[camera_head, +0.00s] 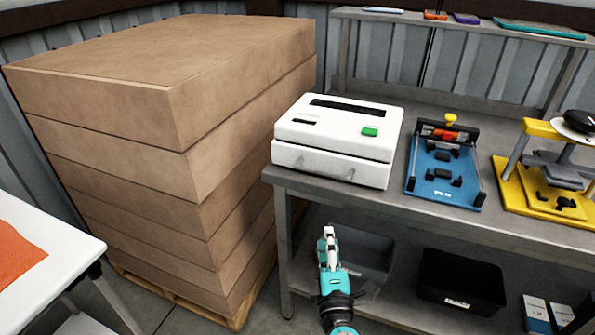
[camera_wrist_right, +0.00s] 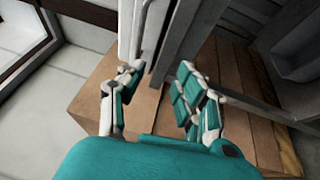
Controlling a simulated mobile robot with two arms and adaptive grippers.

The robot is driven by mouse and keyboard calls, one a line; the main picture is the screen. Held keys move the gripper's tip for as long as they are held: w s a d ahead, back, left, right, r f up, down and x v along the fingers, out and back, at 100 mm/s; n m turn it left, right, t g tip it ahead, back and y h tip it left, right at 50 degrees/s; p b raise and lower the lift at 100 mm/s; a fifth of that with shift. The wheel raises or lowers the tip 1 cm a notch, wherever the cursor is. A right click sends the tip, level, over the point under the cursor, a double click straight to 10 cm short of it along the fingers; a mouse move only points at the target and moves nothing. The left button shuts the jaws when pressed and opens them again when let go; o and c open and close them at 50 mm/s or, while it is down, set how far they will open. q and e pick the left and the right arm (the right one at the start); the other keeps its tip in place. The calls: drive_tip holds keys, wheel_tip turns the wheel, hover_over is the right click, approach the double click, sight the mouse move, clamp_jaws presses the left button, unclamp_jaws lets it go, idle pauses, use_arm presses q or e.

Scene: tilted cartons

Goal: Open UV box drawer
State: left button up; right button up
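The UV box (camera_head: 338,137) is a white box with a dark slot and a green button on top. It stands at the left end of the grey workbench. Its lower front, the drawer (camera_head: 328,164), looks flush with the body. My right gripper (camera_head: 327,236) is below and in front of the box, apart from it, pointing up in the head view. In the right wrist view my right gripper (camera_wrist_right: 158,82) has its two fingers spread with nothing visible between them. My left gripper is not in view.
A tall stack of brown cartons (camera_head: 150,100) stands left of the workbench (camera_head: 450,212). A blue fixture (camera_head: 445,180) and a yellow press (camera_head: 545,190) stand right of the box. The lower shelf holds a black bin (camera_head: 460,283). A white table (camera_head: 50,285) is at the left.

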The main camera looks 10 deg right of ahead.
sight(323, 172)
drive_tip(key=shift+t, duration=0.3)
drive_tip(key=r+p+x, duration=0.1)
drive_tip(key=x, duration=0.5)
drive_tip(key=r+p+x, duration=0.1)
drive_tip(key=x, duration=0.5)
drive_tip(key=r+p+x, duration=0.1)
drive_tip(key=x, duration=0.4)
drive_tip(key=shift+w+d+r, duration=0.1)
drive_tip(key=shift+w, duration=0.05)
drive_tip(key=shift+c, duration=0.3)
clamp_jaws()
